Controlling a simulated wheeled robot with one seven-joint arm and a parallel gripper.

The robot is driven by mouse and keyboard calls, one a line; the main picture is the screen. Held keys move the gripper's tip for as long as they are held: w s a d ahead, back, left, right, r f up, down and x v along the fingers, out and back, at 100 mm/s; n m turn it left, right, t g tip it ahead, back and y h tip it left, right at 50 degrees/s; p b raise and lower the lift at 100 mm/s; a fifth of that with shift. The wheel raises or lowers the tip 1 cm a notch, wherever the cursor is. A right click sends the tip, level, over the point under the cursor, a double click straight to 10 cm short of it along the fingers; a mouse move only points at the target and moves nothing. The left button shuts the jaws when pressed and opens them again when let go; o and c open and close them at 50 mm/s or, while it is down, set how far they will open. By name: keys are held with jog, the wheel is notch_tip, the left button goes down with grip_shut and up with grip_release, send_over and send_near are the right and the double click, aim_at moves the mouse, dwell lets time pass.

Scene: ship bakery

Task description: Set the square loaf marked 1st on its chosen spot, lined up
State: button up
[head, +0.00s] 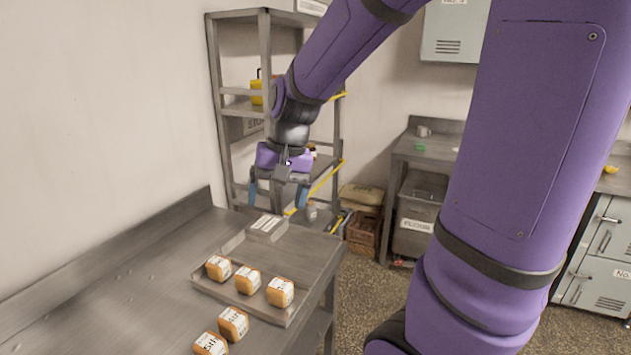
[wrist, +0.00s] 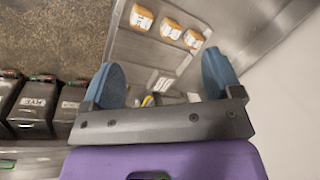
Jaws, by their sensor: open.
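Two square loaves stand outside the tray on the counter's near end: a front loaf (head: 211,345), whose label seems to read 1st, and a loaf (head: 233,323) just behind it with a label I cannot read surely. A shallow metal tray (head: 310,248) holds three more loaves in a row along its near side: left (head: 218,268), middle (head: 247,280) and right (head: 280,292). They also show in the wrist view (wrist: 170,29). My gripper (head: 277,197) is open and empty, raised above the tray's far end, well away from the loaves.
A white label card (head: 266,224) stands at the tray's far edge. The metal counter (head: 125,290) is bare left of the tray. A shelf rack (head: 215,100) stands behind my gripper. Dark bins, one marked RYE (wrist: 35,102), sit on the floor side.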

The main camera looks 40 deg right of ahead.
jog(key=s+a+r+n+t+h, duration=0.2)
jog(key=s+r+n, duration=0.3)
jog(key=s, duration=0.9)
notch_tip(320, 180, up, 3)
jog(key=shift+a+r+n+t, duration=0.2)
jog(key=shift+a+n+t, duration=0.2)
jog(key=shift+t, duration=0.5)
